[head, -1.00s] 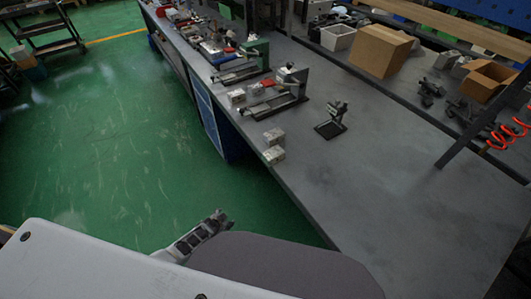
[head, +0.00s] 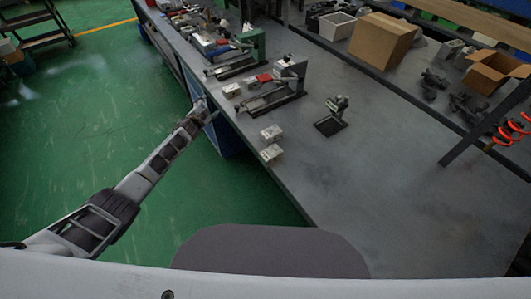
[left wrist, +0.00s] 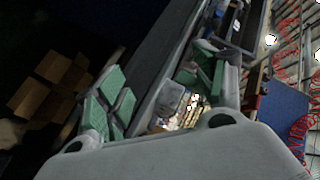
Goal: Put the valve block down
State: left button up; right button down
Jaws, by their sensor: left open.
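Several small pale metallic blocks stand near the left edge of the grey workbench (head: 390,180). One block (head: 232,90) is beside the vise-like fixture (head: 272,97), and two more, a farther block (head: 272,133) and a nearer block (head: 271,153), stand closer to me. Which one is the valve block, I cannot tell. My left gripper (head: 203,110) is at the bench's left edge, left of the farthest block. In the left wrist view its green-padded fingers (left wrist: 160,78) are spread apart. A greyish shape shows between them, too unclear to name. My right gripper is out of view.
A black stand (head: 331,122) is right of the blocks. A second fixture (head: 233,65) and tools crowd the far bench. Cardboard boxes (head: 381,40) and a white bin (head: 337,26) are at the back right. The near right bench top is clear.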

pick_arm(q)
jog(key=w+d+r+m+t+h, duration=0.1)
jog(key=w+d+r+m+h, duration=0.1)
jog(key=r, duration=0.7)
jog(key=w+d+r+m+t+h, duration=0.1)
jog(key=w+d+r+m, duration=0.2)
jog(key=r, duration=0.5)
jog(key=s+d+r+m+g+h, duration=0.2)
jog(key=s+d+r+m+h, duration=0.15)
jog(key=d+r+m, duration=0.35)
jog(key=s+d+r+m+g+h, duration=0.1)
jog(key=s+d+r+m+h, duration=0.3)
jog(key=d, duration=0.5)
jog(key=s+d+f+m+g+h, duration=0.2)
jog(key=s+d+m+g, duration=0.9)
jog(key=s, duration=0.4)
jog(key=s+a+f+m+y, duration=0.5)
jog(key=s+f+m+y, duration=0.2)
jog(key=s+f+y, duration=0.3)
jog(key=s, duration=0.3)
jog(key=shift+s+m+b, duration=0.3)
jog(key=shift+b, duration=0.1)
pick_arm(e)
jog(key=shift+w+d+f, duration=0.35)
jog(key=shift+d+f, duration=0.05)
